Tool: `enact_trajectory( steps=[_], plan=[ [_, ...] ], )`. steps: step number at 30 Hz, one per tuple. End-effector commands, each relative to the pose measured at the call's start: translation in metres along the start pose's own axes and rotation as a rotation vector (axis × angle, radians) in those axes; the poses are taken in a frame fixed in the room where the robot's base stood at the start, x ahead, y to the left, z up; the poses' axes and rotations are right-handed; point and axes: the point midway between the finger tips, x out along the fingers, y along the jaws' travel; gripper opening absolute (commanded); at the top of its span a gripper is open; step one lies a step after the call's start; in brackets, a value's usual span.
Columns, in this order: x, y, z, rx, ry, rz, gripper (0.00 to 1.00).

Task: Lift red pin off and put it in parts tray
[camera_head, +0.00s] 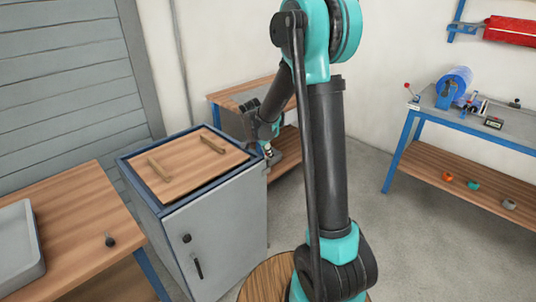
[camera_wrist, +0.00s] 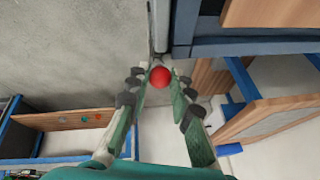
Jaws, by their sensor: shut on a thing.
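The red pin shows as a round red head (camera_wrist: 159,76) between the fingertips in the wrist view. My gripper (camera_wrist: 159,84) is shut on it, with one finger on each side. A grey metal bar (camera_wrist: 159,28) shows right beyond the red head; I cannot tell whether the pin still touches it. In the head view my gripper (camera_head: 271,155) is at the right side of the grey cabinet (camera_head: 225,235), near its top edge, and the pin cannot be made out there. A grey tray (camera_head: 39,268), likely the parts tray, lies on the wooden bench at far left.
The cabinet's wooden top (camera_head: 185,178) carries two wooden bars. A small black knob (camera_head: 110,241) sits on the left bench (camera_head: 85,215). A blue-framed bench (camera_head: 480,125) with tools stands at right. Another bench is behind my gripper. Open floor lies between cabinet and right bench.

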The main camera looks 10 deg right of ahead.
Motion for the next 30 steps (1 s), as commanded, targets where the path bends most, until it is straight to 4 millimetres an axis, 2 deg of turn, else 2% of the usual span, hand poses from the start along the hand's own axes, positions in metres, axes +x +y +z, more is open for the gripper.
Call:
enact_trajectory(
  steps=[5,11,24,30],
  plan=[
    [-0.011,-0.003,-0.005,0.0,0.0,0.0,0.0],
    [-0.04,-0.008,-0.016,0.0,0.0,0.0,0.0],
    [-0.139,-0.029,-0.058,0.0,0.0,0.0,0.0],
    [-0.167,-0.035,-0.069,0.0,0.0,0.0,0.0]
  ],
)
